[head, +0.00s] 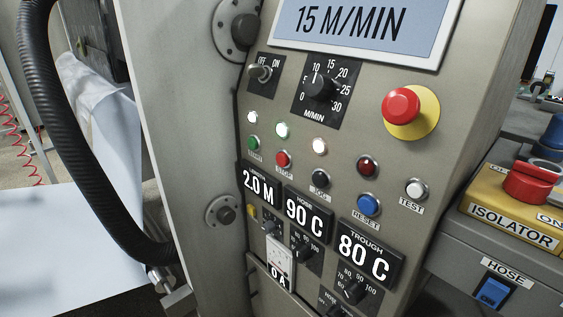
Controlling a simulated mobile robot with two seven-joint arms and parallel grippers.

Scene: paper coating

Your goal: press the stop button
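A tilted control panel (300,135) fills the middle of the head view. A small red push button (283,158) sits in its button row, right of a green button (253,143); the labels under both are too small to read surely. A large red mushroom button (401,105) on a yellow round base stands out at the panel's upper right. Neither my left nor my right gripper is in view, and nothing covers the buttons.
The panel also has a black button (320,179), a blue RESET button (368,205), a white TEST button (415,188) and a speed knob (319,87). A yellow ISOLATOR box (510,222) stands at right. A black hose (60,130) curves down at left.

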